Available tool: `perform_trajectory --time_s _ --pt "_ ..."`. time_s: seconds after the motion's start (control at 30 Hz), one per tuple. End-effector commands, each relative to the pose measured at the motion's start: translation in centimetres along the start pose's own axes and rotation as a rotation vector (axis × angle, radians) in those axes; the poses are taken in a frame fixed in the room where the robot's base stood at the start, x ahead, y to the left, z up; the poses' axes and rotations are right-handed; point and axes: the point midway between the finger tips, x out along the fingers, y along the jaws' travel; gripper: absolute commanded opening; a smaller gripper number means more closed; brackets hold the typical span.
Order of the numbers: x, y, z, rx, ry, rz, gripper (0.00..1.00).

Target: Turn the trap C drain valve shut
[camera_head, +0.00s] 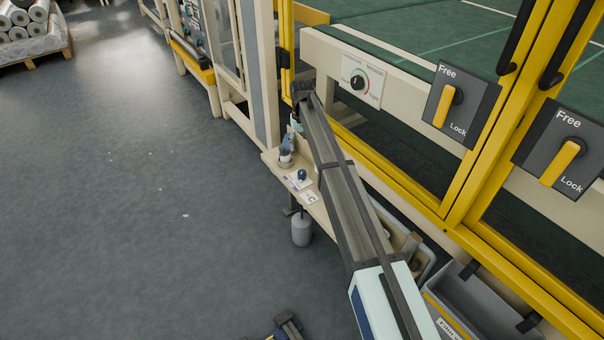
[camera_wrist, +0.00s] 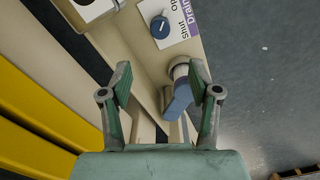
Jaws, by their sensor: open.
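A small round blue knob (camera_wrist: 160,27) with a white mark sits on a white and purple plate (camera_wrist: 182,22) reading Shut, Drain and part of an opening word. In the head view the knob (camera_head: 302,175) is on a narrow cream shelf (camera_head: 318,212) above a card marked C (camera_head: 310,198). My gripper (camera_wrist: 160,75) is open and empty, with the knob ahead of its fingertips and apart from them. A blue lever-like part (camera_wrist: 178,103) on a pale round fitting shows by the right finger; contact cannot be told. My arm hides much of the gripper in the head view.
A grey bottle (camera_head: 301,230) hangs below the shelf. A yellow frame carries two Free/Lock handles (camera_head: 447,106) (camera_head: 559,164) and a dial panel (camera_head: 359,83) stands behind my arm. A grey bin (camera_head: 480,300) is at lower right.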

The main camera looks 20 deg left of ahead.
Motion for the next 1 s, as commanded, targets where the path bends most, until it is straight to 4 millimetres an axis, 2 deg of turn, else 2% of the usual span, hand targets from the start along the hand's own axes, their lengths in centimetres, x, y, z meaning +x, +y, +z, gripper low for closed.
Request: perform_trajectory --time_s 0.03,0.3,0.6,0.8,1.0 --pt "1.2 0.0 0.0 0.0 -0.001 0.0 0.62" --pt "6.6 0.0 0.0 0.001 -0.002 -0.001 0.62" --pt "12.0 0.0 0.0 0.001 0.0 -0.001 0.62" --pt "13.9 0.0 0.0 0.001 0.0 -0.001 0.62" --pt "14.5 0.0 0.0 0.001 0.001 -0.001 0.62"
